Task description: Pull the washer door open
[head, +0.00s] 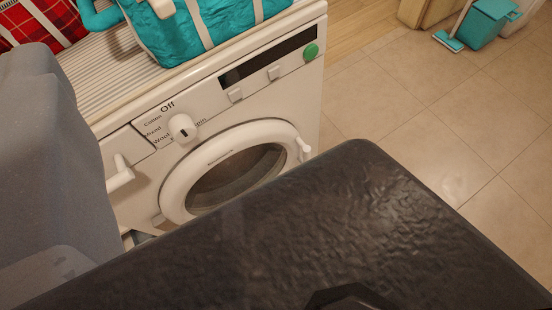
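The white washer (290,100) stands in the upper middle of the head view, its front facing me at a slant. Its round door has a white ring (178,182) around dark glass (235,180). A white handle (304,148) sticks out at the door's right edge. The door looks shut. Its lower part is hidden behind a large dark surface in the foreground, which seems to be part of my own body. No fingers of my gripper show, and nothing visible touches the handle.
A turquoise bag (180,35) and a red plaid bag (45,25) sit on the washer's top. Tiled floor (400,110) is open at right. A turquoise bin (485,25) stands far back.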

